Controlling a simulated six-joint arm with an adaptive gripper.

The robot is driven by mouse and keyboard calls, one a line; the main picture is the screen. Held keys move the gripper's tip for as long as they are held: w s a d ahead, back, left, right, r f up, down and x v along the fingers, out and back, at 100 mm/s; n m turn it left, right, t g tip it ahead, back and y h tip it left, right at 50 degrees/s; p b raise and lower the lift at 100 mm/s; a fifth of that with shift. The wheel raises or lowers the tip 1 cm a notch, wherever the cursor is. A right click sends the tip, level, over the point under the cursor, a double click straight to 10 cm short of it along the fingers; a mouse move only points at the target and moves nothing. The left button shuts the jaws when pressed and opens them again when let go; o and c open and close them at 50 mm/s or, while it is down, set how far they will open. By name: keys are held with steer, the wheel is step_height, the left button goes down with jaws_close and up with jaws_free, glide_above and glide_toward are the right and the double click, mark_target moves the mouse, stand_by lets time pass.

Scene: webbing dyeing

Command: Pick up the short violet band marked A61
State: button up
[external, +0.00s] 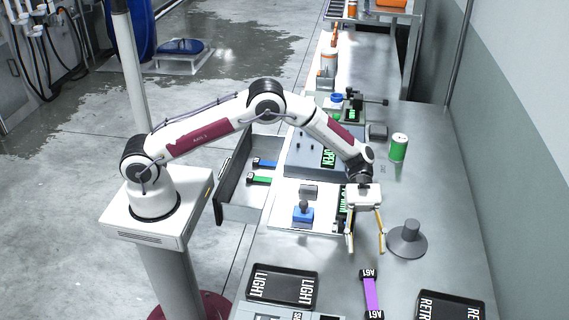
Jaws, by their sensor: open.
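The short violet band (371,293) lies flat on the grey metal table. Its black end tags read A61, one at its far end and one at its near end. My gripper (367,249) points down with its two yellowish fingers spread apart and nothing between them. In the picture it is just above the band's far end, apart from the band. The exact height of the fingertips over the table cannot be told from this view.
A grey round-based stand (407,241) is close right of my gripper. A black LIGHT tray (283,286) lies left of the band, a RETRO tray (449,306) right. A green can (398,148) stands farther back. An open drawer (247,207) holds blue and green bands.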

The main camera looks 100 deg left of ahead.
mark_target(369, 276)
steer(key=shift+x, duration=1.05)
steer(key=shift+x, duration=2.55)
steer(key=shift+r, duration=0.1)
steer(key=c, duration=1.2)
